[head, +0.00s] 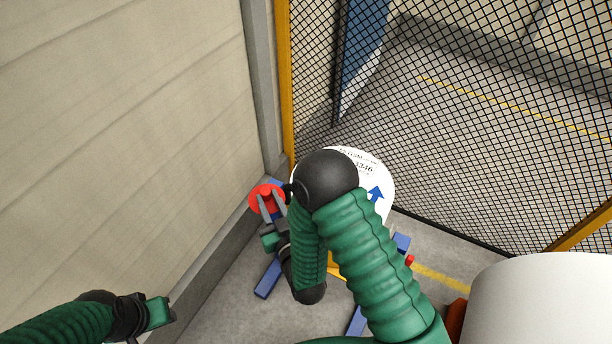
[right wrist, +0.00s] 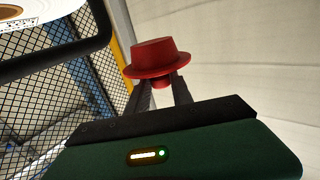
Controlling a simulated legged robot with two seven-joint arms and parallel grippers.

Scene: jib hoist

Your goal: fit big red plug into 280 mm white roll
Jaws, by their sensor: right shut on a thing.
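The red plug (head: 266,192) is held in my right gripper (head: 270,210), left of a white roll (head: 378,178) and near the wall. In the right wrist view the plug (right wrist: 153,55) looks like a brimmed hat, and the fingers of my right gripper (right wrist: 158,95) are shut on its narrow stub below the flange. The white roll, with printed text and a blue arrow, is partly hidden behind my right arm. A white roll end with a brown core (right wrist: 10,11) shows at the wrist view's top left, apart from the plug. My left gripper (head: 158,312) is at lower left; its fingers are unclear.
The pale wall (head: 130,120) rises close on the left. A black mesh fence (head: 480,120) with yellow posts stands behind the roll. Blue stand legs (head: 268,279) spread on the floor. Another large white cylinder (head: 545,300) is at lower right.

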